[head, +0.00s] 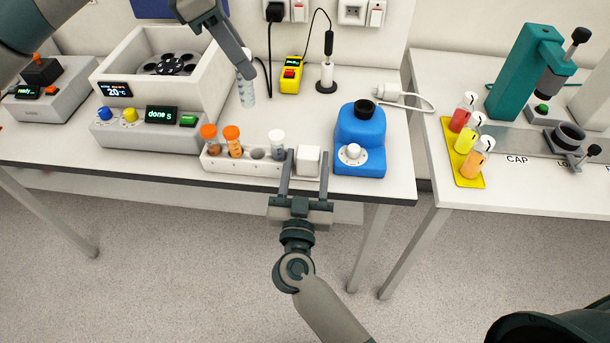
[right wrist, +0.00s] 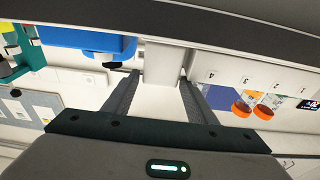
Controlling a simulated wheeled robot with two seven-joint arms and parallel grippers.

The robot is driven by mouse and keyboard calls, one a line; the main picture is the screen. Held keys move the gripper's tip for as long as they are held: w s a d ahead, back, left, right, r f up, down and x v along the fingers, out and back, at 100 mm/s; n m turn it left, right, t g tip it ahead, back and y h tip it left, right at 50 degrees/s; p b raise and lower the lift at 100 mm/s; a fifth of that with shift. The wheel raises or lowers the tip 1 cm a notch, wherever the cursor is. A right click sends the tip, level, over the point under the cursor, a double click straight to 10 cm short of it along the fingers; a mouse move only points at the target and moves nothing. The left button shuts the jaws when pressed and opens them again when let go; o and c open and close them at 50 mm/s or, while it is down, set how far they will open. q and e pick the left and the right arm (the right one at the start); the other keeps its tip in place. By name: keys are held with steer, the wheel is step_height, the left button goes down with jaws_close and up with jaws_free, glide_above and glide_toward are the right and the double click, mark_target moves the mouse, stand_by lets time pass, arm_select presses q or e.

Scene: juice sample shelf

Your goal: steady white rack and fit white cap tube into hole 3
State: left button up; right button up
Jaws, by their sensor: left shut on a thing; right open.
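The white rack (head: 228,166) stands near the table's front edge. Its first two holes hold orange-capped tubes (head: 209,138), (head: 232,141). Hole 3 (head: 257,153) is empty, and a white-capped tube (head: 277,143) stands in hole 4. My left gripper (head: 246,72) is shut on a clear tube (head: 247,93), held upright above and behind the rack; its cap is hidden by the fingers. My right gripper (head: 307,155) is open, its fingers on either side of the rack's white end block (head: 308,162). The right wrist view shows this block (right wrist: 164,63) between the fingertips, beside the numbered rack face.
A blue device (head: 361,140) stands close to the right of the rack's end block. A grey machine with a "done" display (head: 150,125) is to the left. A yellow device (head: 290,75) and a holder (head: 326,78) stand behind. A gap separates the right-hand table (head: 520,195).

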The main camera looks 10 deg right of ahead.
mark_target(248, 98)
steer(key=shift+x, duration=3.45)
steer(key=shift+c, duration=0.7)
steer(key=c, duration=0.9)
arm_select(q)
step_height(248, 98, down, 9)
steer(key=shift+f, duration=0.1)
